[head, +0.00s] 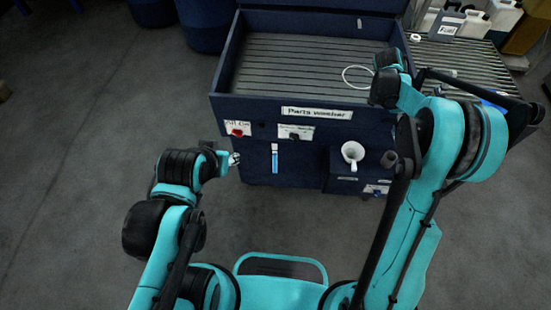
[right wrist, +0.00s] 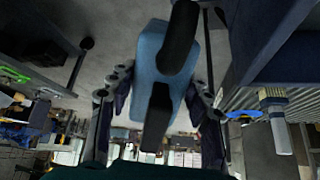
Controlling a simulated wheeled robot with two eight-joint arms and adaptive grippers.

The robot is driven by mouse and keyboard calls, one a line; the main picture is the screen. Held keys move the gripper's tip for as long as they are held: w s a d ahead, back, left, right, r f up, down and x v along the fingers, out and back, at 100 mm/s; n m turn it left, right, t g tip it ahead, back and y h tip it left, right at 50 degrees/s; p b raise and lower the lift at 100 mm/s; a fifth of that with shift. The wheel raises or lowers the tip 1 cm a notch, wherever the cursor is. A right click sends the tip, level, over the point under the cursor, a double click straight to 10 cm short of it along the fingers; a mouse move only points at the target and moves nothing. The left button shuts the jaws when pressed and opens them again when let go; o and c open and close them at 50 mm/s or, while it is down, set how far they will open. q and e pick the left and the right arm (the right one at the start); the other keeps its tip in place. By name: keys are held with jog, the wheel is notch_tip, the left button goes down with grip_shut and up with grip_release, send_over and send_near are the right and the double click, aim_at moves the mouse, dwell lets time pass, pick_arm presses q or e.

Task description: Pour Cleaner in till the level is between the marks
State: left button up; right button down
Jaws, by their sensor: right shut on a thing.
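The parts washer (head: 316,113) is a dark blue cabinet with a white funnel (head: 353,152) on its front right. A vertical sight gauge (head: 274,160) with light blue in it is on the front; its marks are too small to read. My right gripper (right wrist: 155,100) is shut on a blue container (right wrist: 163,62) with black parts, seen between its fingers in the right wrist view. I cannot read a name on the container. In the head view I cannot make out this gripper or container behind my arm. My left gripper (head: 234,159) is left of the gauge, near the washer front.
A red knob (head: 238,132) is on the washer's front left. A white ring (head: 357,76) shows over the slatted basin (head: 300,65). Several cans, one dark with a white label (head: 448,24), stand on a roller table (head: 465,58) at the right.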

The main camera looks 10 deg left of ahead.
jog(key=f+y, duration=0.1)
jog(key=f+t+y, duration=0.1)
jog(key=y, duration=0.1)
jog(key=shift+s+d+f, duration=0.1)
jog(key=shift+d+f, duration=0.05)
jog(key=shift+d, duration=0.1)
jog(key=f+y, duration=0.1)
jog(key=f+t+y+b, duration=0.1)
jog(key=shift+a+f+t+y, duration=0.2)
jog(key=shift+a+t+y, duration=0.1)
jog(key=shift+y, duration=0.1)
jog(key=shift+f+y, duration=0.1)
jog(key=shift+y, duration=0.2)
jog(key=shift+w+a, duration=0.1)
jog(key=shift+w, duration=0.1)
jog(key=shift+s+d+r+p, duration=0.2)
jog(key=shift+s+d+r, duration=0.25)
jog(key=shift+d, duration=0.95)
jog(key=shift+s+d+r+p, duration=0.25)
jog(key=shift+s+d, duration=0.45)
jog(key=shift+d, duration=0.75)
jog(key=shift+s+d+r+p, duration=0.15)
jog(key=shift+s+d+r, duration=0.3)
jog(key=shift+d, duration=0.95)
jog(key=shift+s+f, duration=0.1)
